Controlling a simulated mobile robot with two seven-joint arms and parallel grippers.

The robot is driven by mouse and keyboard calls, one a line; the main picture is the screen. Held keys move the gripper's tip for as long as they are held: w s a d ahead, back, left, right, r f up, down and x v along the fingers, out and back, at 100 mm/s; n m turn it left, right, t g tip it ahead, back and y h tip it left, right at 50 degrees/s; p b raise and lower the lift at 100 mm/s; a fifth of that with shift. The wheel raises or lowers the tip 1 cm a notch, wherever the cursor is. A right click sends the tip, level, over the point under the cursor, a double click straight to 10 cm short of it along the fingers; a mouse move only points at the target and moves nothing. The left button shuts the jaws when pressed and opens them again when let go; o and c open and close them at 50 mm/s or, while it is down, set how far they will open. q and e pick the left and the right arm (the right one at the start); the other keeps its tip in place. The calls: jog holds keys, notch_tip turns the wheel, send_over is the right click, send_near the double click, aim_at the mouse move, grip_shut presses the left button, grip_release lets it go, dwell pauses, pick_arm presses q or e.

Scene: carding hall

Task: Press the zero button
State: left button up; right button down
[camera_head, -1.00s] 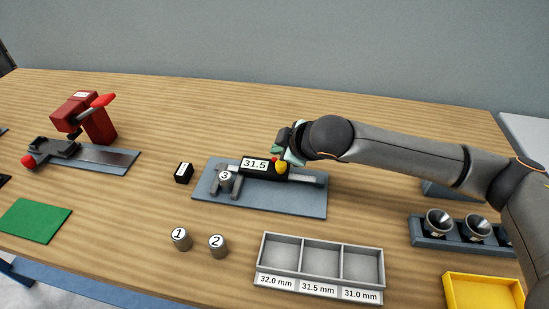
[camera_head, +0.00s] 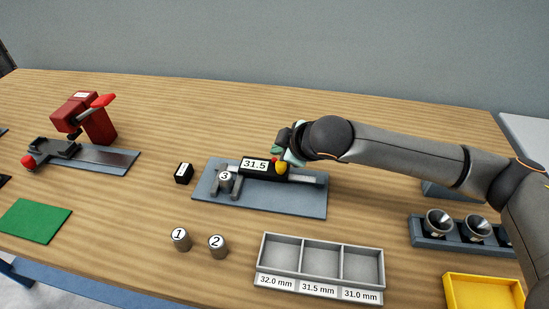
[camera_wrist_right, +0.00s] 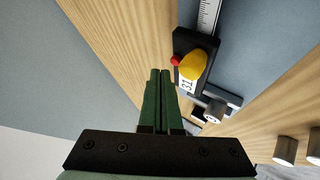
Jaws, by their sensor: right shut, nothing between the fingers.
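The digital caliper (camera_head: 255,164) lies on a blue-grey plate, its display reading 31.5. At the right end of its black housing are a small red part and a larger yellow part (camera_head: 282,168); the wrist view also shows the red part (camera_wrist_right: 175,61) and the yellow part (camera_wrist_right: 193,65). No zero label is legible. A metal cylinder marked 3 (camera_head: 225,180) stands at the caliper jaws. My right gripper (camera_head: 285,158) is shut and empty, just behind the red and yellow parts. In the wrist view its green fingertips (camera_wrist_right: 160,72) appear just left of the red part; contact is unclear. My left gripper is out of view.
Cylinders 1 (camera_head: 180,239) and 2 (camera_head: 217,246) stand in front of the plate (camera_head: 300,205). A three-compartment grey tray (camera_head: 263,252), a yellow tray (camera_head: 452,294) and a rack of metal cups (camera_head: 418,232) are to the right. A red device (camera_head: 98,124) stands left.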

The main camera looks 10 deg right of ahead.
jog(key=shift+f, duration=0.15)
dwell(0.4)
jog(key=shift+f, duration=0.3)
jog(key=shift+f, duration=0.35)
dwell(0.5)
jog(key=shift+s+f, duration=0.2)
jog(key=shift+f, duration=0.4)
dwell(0.4)
jog(key=shift+d+r, duration=0.1)
jog(key=shift+r+p, duration=0.65)
jog(key=shift+p, duration=0.5)
jog(key=shift+r, duration=0.15)
jog(key=shift+w, duration=0.1)
jog(key=shift+r, duration=0.15)
